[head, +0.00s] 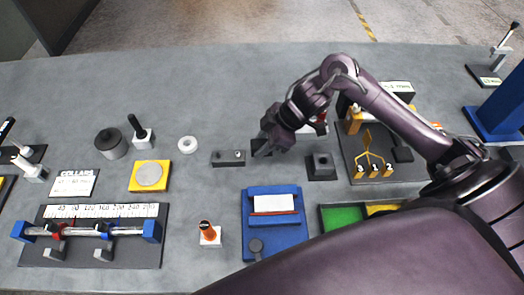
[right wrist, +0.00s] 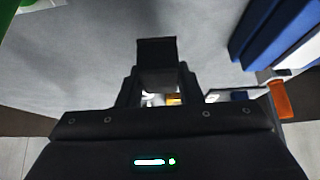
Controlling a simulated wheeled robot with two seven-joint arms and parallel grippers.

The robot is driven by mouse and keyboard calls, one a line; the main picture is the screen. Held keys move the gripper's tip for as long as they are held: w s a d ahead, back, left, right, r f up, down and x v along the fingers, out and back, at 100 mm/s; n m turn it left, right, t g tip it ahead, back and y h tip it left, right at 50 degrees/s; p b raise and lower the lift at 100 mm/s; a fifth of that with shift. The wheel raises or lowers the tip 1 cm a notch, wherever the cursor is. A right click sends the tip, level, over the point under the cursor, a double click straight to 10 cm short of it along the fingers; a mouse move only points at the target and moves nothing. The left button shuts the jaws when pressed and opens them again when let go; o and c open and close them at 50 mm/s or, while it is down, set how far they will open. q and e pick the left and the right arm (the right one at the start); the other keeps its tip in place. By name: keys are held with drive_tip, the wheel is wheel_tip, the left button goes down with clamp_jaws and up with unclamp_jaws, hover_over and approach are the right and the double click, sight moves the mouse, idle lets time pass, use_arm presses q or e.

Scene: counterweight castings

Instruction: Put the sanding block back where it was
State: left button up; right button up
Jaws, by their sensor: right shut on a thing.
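My right gripper (head: 262,147) reaches in over the middle of the bench, just right of a flat dark plate (head: 228,158) with a small round fitting. In the right wrist view my right gripper (right wrist: 157,85) is shut on a small dark block, which I take to be the sanding block (right wrist: 156,50). In the head view the block is mostly lost against the dark fingers. I cannot tell whether it touches the bench. My left gripper is not in view.
A dark square base (head: 321,172) with a hole stands right of the gripper. A blue tray (head: 291,229) is in front. A white ring (head: 187,145) and a yellow plate (head: 150,186) lie left. A dark board (head: 360,180) with numbered yellow tags is right. The rear bench is clear.

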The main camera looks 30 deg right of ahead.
drive_tip(key=shift+f, duration=2)
drive_tip(key=shift+f, duration=0.2)
drive_tip(key=o, duration=0.9)
drive_tip(key=shift+r, duration=0.15)
drive_tip(key=b+v, duration=0.1)
drive_tip(key=v, duration=1.1)
